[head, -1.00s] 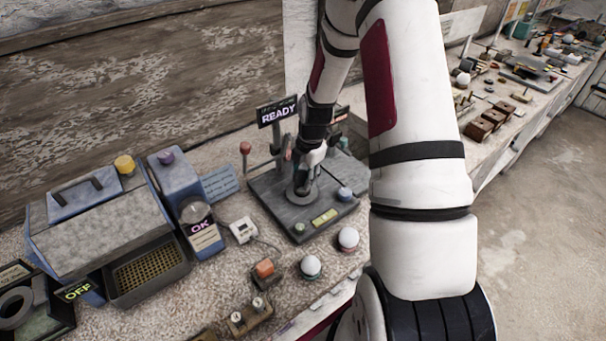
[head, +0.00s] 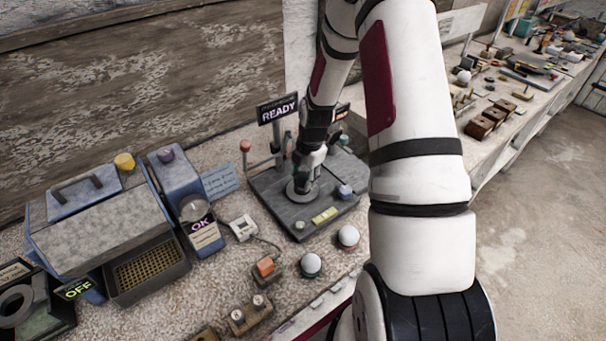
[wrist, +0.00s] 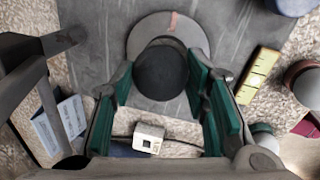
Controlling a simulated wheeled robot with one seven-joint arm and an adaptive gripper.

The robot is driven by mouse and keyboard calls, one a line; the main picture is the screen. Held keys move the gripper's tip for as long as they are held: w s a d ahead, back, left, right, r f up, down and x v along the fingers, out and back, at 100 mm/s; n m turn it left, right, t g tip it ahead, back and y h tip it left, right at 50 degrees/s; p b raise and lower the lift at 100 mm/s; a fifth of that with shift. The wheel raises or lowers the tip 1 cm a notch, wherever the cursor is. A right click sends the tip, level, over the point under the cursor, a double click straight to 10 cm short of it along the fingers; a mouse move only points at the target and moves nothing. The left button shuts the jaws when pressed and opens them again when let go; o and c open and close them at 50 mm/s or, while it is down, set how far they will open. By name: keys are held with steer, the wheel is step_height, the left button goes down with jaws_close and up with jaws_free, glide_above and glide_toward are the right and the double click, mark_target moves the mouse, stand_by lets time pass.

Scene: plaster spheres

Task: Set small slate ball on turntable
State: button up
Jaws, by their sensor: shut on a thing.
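The small slate ball (wrist: 160,72) is dark and round in the wrist view. My gripper (wrist: 162,88) has its green-padded fingers on both sides of the ball and is shut on it. The turntable (wrist: 143,30) is a round grey disc with a reddish mark on its rim, and the ball is over it. Whether the ball touches the disc cannot be told. In the head view my gripper (head: 303,183) points down at the turntable (head: 294,194) on a dark base plate; the ball is hidden there by the gripper.
A READY sign (head: 279,110) and a red-topped post (head: 246,147) stand behind the plate. Two pale balls on stands (head: 347,236) are in front. A blue machine (head: 188,200) stands left.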

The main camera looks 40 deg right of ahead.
steer(key=shift+f, duration=0.5)
steer(key=o, duration=1.4)
steer(key=shift+r, duration=0.15)
steer(key=shift+r+p, duration=0.85)
steer(key=shift+r, duration=1.05)
